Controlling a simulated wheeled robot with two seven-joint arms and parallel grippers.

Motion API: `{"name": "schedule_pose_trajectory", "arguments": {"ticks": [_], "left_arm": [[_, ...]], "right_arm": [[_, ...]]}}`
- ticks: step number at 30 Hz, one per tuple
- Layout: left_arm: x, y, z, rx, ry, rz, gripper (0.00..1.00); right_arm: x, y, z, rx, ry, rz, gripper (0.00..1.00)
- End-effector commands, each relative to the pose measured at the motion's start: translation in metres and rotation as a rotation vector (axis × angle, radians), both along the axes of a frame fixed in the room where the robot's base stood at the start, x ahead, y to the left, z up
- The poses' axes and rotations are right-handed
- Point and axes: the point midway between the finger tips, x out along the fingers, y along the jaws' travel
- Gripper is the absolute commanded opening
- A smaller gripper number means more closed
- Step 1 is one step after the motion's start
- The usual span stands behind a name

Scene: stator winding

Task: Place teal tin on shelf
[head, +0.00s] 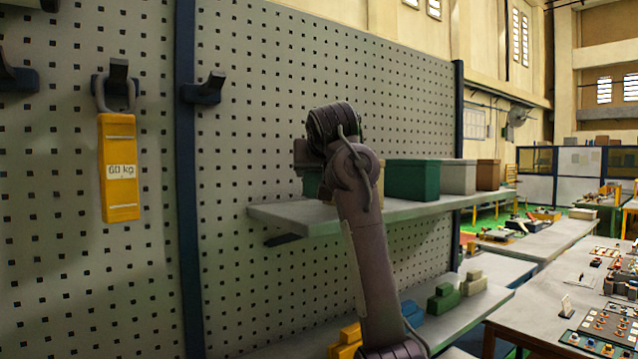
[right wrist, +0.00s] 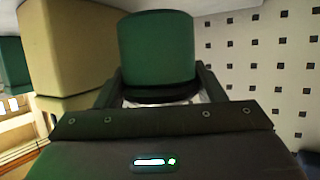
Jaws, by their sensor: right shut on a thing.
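The teal tin (right wrist: 157,50) sits between the fingers of my right gripper (right wrist: 158,88), which is shut on it. The right wrist picture appears upside down, with the pale shelf at its top edge. I cannot tell whether the tin touches the shelf. My left gripper is not in view.
On the shelf stand a tan box (right wrist: 75,45) close beside the tin, a green box (head: 412,180), a grey box (head: 457,177) and a brown box (head: 488,175). The pegboard (head: 250,100) stands behind. A lower shelf (head: 465,315) holds stepped blocks.

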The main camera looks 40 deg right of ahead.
Motion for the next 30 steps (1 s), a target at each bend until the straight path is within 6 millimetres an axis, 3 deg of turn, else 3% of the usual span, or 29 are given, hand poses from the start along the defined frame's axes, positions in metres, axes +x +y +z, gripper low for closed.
{"name": "schedule_pose_trajectory", "arguments": {"ticks": [6, 20, 21, 22, 30], "left_arm": [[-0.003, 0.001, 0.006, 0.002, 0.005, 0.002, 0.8], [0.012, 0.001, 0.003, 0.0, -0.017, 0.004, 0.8], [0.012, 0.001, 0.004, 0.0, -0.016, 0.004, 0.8], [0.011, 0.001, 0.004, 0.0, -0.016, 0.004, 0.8], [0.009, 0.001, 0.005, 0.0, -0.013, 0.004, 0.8]], "right_arm": [[0.0, 0.0, -0.024, -0.001, 0.001, 0.0, 0.24], [0.0, 0.0, -0.032, 0.0, -0.001, 0.0, 0.24], [0.0, 0.0, -0.032, 0.001, 0.001, 0.0, 0.68], [0.0, 0.0, -0.032, 0.001, 0.001, 0.0, 0.72], [0.0, 0.0, -0.031, 0.001, 0.001, 0.0, 0.72]]}}
